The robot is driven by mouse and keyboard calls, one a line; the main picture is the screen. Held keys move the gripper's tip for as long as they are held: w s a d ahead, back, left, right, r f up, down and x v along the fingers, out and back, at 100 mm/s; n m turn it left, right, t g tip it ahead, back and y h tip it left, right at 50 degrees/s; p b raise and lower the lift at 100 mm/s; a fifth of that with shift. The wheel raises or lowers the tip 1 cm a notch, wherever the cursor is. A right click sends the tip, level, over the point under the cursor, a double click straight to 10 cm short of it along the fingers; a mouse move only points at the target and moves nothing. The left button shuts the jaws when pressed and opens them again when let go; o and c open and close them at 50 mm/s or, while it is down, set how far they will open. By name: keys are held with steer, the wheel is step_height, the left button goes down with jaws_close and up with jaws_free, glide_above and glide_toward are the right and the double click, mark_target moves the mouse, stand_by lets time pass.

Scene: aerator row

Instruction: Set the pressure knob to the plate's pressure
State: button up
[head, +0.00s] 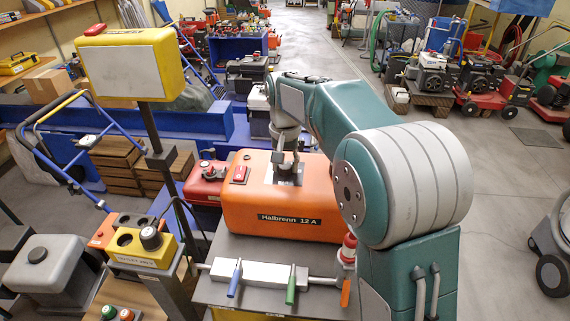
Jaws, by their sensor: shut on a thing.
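An orange machine housing (255,208) stands in the middle, with a dark plate on its front reading "Halbrenn 12 A" (290,219). My gripper (286,160) reaches down from my arm onto the top of this housing. Its fingers are shut on a small knob-like part above a dark square base (284,178). The fingers mostly hide that part, so its pointer and scale cannot be read. No pressure value is legible on the plate from here.
A red button (240,174) sits left of the gripper on the housing. A yellow box on a post (128,66) stands at the left, above a yellow box with a black knob (151,237). Blue and green handles (235,277) lie in front.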

steer(key=shift+s+f+m, duration=0.1)
steer(key=shift+f+m, duration=0.05)
steer(key=shift+m, duration=0.65)
steer(key=o, duration=1.1)
steer(key=shift+a, duration=0.1)
steer(key=shift+o, duration=0.2)
steer(key=shift+r, duration=0.2)
step_height(320, 180, up, 12)
steer(key=shift+a+f, duration=0.15)
steer(key=shift+f, duration=0.05)
